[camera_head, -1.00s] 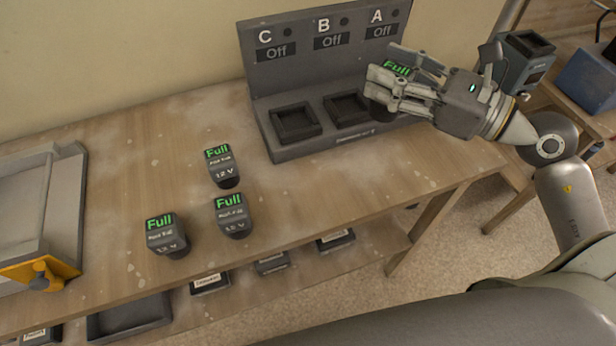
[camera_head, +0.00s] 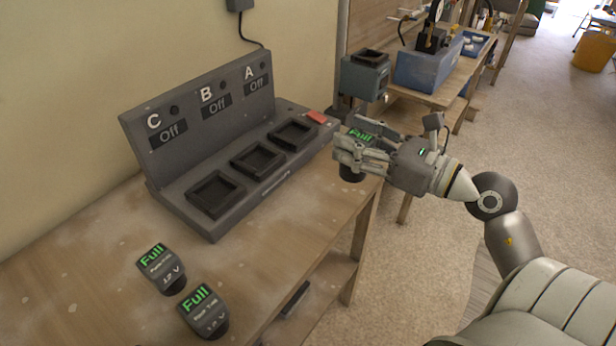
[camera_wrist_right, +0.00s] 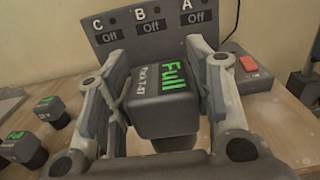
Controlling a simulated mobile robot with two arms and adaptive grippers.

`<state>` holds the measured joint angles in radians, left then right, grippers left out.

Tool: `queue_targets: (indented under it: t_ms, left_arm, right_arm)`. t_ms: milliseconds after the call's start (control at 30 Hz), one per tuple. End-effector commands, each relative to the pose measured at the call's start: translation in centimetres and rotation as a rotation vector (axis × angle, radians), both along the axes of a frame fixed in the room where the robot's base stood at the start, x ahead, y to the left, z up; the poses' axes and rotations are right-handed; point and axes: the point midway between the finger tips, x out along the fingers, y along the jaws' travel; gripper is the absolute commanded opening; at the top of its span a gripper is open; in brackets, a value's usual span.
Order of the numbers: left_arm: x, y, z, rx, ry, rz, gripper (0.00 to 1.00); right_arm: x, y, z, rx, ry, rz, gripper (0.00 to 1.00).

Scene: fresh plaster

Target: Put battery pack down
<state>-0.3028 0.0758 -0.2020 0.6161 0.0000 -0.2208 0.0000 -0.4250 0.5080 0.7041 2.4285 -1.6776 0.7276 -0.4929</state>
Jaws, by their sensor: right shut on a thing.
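My right gripper (camera_head: 357,153) is shut on a dark grey battery pack (camera_head: 351,171) with a green "Full" label. The pack is held at the right end of the wooden table, in front of and to the right of the charger (camera_head: 205,226). In the right wrist view the pack (camera_wrist_right: 165,112) sits between both fingers, label facing the camera. The charger has three empty bays under panels C, B and A, all reading "Off". Two more "Full" packs (camera_head: 160,270) (camera_head: 205,312) stand on the table at the lower left. My left gripper is out of view.
The wooden table (camera_head: 95,252) has free room left of the charger. A red button (camera_head: 316,117) is at the charger's right end. Behind, a grey-blue device (camera_head: 364,77) and a blue bin (camera_head: 428,68) stand near another bench. Open floor lies to the right.

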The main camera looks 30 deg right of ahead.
Motion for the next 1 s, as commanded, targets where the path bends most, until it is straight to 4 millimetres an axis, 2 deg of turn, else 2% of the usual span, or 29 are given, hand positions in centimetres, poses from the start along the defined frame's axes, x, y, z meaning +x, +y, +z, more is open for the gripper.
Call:
queue_targets:
  t_ms: [233, 300, 433, 767, 900, 1000]
  left_arm:
    - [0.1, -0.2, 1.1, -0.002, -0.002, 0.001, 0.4]
    - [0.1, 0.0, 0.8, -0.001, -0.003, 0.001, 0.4]
    - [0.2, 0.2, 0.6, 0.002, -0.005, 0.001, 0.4]
    - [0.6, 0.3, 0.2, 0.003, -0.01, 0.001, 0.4]
    - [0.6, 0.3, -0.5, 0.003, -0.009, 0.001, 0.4]
    - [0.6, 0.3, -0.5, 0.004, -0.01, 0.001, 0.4]
  right_arm:
    - [4.9, 0.2, -1.6, 0.001, -0.005, 0.001, 0.09]
    - [6.1, 0.2, -3.3, 0.003, -0.003, 0.0, 0.09]
    - [7.9, 0.2, -5.5, 0.004, -0.004, -0.001, 0.09]
    - [10.1, 0.4, -8.3, 0.002, -0.003, 0.0, 0.09]
    - [9.9, 0.3, -10.5, 0.003, -0.002, 0.0, 0.09]
    - [9.8, 0.3, -10.9, 0.001, -0.004, 0.0, 0.09]
